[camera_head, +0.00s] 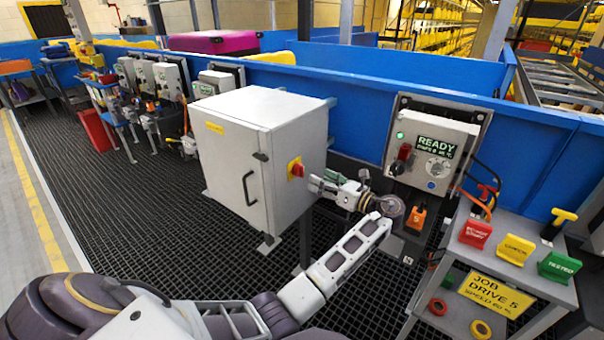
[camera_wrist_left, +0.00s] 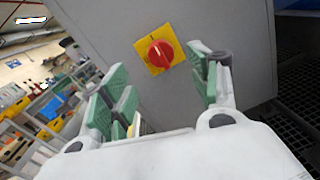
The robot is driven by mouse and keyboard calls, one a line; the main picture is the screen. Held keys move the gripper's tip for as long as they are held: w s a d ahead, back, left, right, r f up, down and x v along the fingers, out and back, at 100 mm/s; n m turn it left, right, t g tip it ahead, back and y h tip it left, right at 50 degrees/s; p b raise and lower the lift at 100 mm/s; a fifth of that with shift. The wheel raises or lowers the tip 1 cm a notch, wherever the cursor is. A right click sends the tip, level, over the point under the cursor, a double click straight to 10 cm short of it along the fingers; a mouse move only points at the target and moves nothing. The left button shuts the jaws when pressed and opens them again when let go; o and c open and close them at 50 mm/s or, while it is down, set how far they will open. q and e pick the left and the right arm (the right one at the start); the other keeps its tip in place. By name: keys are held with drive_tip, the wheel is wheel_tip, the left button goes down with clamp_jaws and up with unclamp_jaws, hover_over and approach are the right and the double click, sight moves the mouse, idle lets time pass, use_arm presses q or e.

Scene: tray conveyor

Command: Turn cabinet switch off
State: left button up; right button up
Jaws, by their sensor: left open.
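The cabinet (camera_head: 230,180) is a grey box with a door handle and a yellow label, standing in front of the blue wall. Its switch (camera_head: 296,169) is a red knob on a yellow plate on the cabinet's right side face. In the left wrist view the switch (camera_wrist_left: 160,53) is ahead, between and beyond the green-padded fingers. My left gripper (camera_head: 318,183) is close to the switch, a little to its right and below in the head view. It also shows in the left wrist view (camera_wrist_left: 165,95), open with nothing between the fingers. My right gripper is not seen.
A control box (camera_head: 433,150) with a READY display is on the blue wall (camera_head: 360,85) to the right. A grey stand (camera_head: 500,280) holds red, yellow and green tags at front right. Dark grating floor (camera_head: 130,215) lies open left of the cabinet.

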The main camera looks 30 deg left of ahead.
sight(303, 172)
use_arm(q)
drive_tip(key=shift+w+a, duration=0.2)
drive_tip(key=shift+a, duration=1)
drive_tip(key=a, duration=0.1)
drive_tip(key=a+b, duration=0.1)
drive_tip(key=a, duration=0.2)
drive_tip(key=shift+w+a+b, duration=0.15)
drive_tip(key=shift+w+b, duration=0.15)
drive_tip(key=shift+b, duration=0.05)
drive_tip(key=shift+w+a, duration=0.15)
drive_tip(key=shift+a, duration=0.85)
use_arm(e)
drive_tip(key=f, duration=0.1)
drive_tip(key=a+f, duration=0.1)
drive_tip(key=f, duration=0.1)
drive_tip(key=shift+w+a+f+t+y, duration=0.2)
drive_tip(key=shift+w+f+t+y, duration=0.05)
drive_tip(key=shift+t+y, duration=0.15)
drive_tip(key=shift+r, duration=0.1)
use_arm(q)
drive_tip(key=shift+c, duration=0.5)
drive_tip(key=c, duration=0.9)
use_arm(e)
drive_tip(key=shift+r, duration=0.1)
